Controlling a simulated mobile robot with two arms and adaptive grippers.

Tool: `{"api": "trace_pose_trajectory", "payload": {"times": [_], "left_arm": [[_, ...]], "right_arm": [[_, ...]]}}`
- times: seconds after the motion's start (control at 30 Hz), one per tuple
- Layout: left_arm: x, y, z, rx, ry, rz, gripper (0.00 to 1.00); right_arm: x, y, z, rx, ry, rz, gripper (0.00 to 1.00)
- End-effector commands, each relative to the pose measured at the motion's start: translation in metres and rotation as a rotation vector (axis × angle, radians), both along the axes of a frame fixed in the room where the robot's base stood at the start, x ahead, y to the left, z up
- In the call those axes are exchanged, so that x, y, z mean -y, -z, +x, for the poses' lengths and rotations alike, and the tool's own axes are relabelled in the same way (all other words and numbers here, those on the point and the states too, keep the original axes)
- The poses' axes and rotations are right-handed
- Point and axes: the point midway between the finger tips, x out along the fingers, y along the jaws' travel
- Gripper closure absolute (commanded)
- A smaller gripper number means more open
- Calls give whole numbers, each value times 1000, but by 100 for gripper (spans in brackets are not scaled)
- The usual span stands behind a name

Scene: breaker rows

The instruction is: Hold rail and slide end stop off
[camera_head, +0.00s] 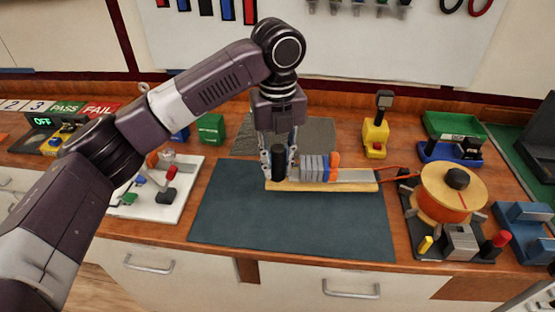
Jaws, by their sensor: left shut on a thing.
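The rail (357,176) lies on a pale wooden base (322,186) on the dark mat. Several grey blocks (312,168), a blue one and an orange piece (335,161) sit side by side on it; the orange piece, possibly the end stop, is at the right end of the row. The rail is bare to the right of it. My left gripper (278,166) points down at the left end of the base, shut on a black upright grip (279,163). The fingers partly hide this grip. My right gripper is not in view.
The dark mat (290,222) is clear in front of the base. An orange spool (442,198) on a stand is at the right, with a red wire reaching toward the rail. A white tray (160,205) with parts is at the left. A yellow tool (376,135) stands behind.

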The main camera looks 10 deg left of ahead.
Motion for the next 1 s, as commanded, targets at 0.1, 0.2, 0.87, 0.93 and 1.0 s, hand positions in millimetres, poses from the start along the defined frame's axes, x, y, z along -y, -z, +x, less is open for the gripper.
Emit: {"api": "trace_pose_trajectory", "payload": {"times": [0.1,0.2,0.87,0.93,1.0], "left_arm": [[0,4,0,1,0,-2,100],[0,8,0,1,0,-2,100],[0,33,0,2,0,-2,100],[0,36,0,2,0,-2,100],[0,39,0,1,0,-1,100]], "right_arm": [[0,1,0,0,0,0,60],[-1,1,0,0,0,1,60],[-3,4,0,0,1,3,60],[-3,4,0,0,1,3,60],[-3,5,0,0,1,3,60]]}}
